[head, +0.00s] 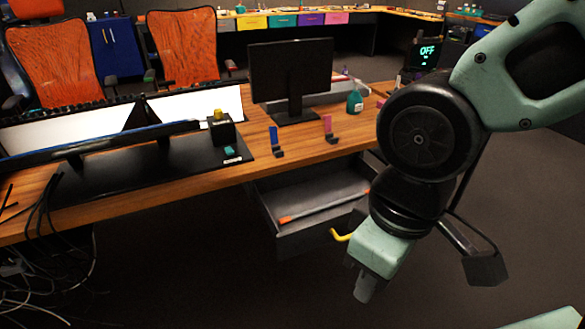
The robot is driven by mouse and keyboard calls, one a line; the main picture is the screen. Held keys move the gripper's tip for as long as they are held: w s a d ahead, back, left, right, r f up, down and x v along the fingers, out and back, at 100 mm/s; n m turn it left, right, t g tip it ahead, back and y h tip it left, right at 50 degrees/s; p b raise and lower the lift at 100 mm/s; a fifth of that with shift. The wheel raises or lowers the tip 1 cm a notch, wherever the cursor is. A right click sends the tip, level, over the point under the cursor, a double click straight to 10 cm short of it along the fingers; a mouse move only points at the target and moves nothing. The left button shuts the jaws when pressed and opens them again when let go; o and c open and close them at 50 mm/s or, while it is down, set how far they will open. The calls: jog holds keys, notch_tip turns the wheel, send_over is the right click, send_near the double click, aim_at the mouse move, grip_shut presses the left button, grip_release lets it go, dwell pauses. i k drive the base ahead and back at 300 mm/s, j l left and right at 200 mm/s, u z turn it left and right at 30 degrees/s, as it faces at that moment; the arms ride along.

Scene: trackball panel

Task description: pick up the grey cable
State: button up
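A tangle of thin cables (48,262) hangs off the desk's left end and spreads to the floor at the lower left. Pale grey strands (40,312) show low in the tangle, and black ones hang above them. I cannot tell which strand is the grey cable. My gripper (364,290) points down in front of the desk, right of an open drawer and far to the right of the cables. Its fingers are too small and angled to show their opening. I see nothing hanging from it.
The wooden desk (258,172) spans the left and middle, bearing a black monitor (290,72), a yellow-topped control box (221,128) and a green bottle (354,103). An open drawer (290,238) juts out below it.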

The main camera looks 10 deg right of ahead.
aim_at(285, 221)
jog(key=i+l+u, duration=0.35)
jog(key=l, duration=0.3)
jog(key=i+l+u, duration=0.15)
jog(key=i+l, duration=0.15)
jog(key=l, duration=0.1)
